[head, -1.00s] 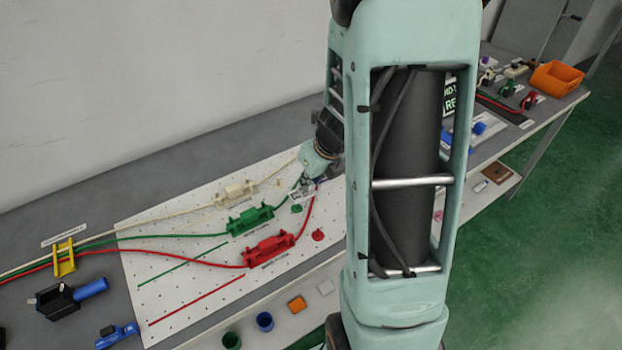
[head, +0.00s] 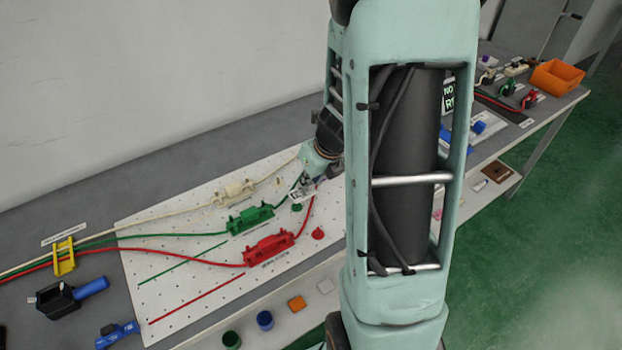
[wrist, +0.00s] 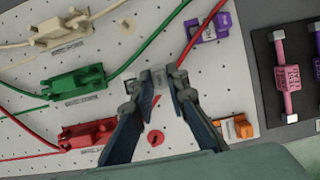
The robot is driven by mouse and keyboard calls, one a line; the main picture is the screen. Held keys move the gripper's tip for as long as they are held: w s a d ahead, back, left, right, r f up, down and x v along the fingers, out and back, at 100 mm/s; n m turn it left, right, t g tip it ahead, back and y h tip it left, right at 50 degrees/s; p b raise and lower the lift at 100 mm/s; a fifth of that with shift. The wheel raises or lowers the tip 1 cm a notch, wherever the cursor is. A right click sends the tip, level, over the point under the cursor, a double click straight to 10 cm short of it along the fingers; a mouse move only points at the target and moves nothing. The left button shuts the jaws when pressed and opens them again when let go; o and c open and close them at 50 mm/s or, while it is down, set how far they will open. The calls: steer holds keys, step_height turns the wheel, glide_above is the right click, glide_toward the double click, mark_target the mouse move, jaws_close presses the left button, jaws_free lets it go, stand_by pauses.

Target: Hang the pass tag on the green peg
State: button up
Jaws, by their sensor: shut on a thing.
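My gripper (wrist: 160,78) is shut on a small pale tag, the pass tag (wrist: 158,92), held between the fingertips in the wrist view. In the head view my gripper (head: 312,181) holds the tag (head: 301,194) low over the white pegboard. The green peg (head: 297,208) stands on the board just below the tag in the head view. I cannot tell whether the tag touches it. In the wrist view the green peg is not clearly seen and seems hidden by the fingers and tag.
A red peg (head: 318,233) stands nearby on the pegboard (head: 190,275). Cream (head: 236,191), green (head: 250,218) and red (head: 268,249) fixtures with cables lie to the left. Purple (wrist: 208,27) and orange (wrist: 236,126) parts lie to the right in the wrist view.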

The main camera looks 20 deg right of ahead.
mark_target(312, 189)
steer(key=shift+f, duration=0.25)
steer(key=shift+f+b, duration=0.4)
steer(key=shift+b, duration=0.15)
steer(key=shift+f+b, duration=0.3)
steer(key=shift+f, duration=0.05)
steer(key=shift+f+b, duration=0.4)
steer(key=shift+f, duration=0.1)
steer(key=shift+f, duration=0.1)
steer(key=shift+f+b, duration=0.55)
steer(key=o, duration=1.3)
steer(key=shift+o, duration=0.2)
steer(key=shift+r, duration=0.1)
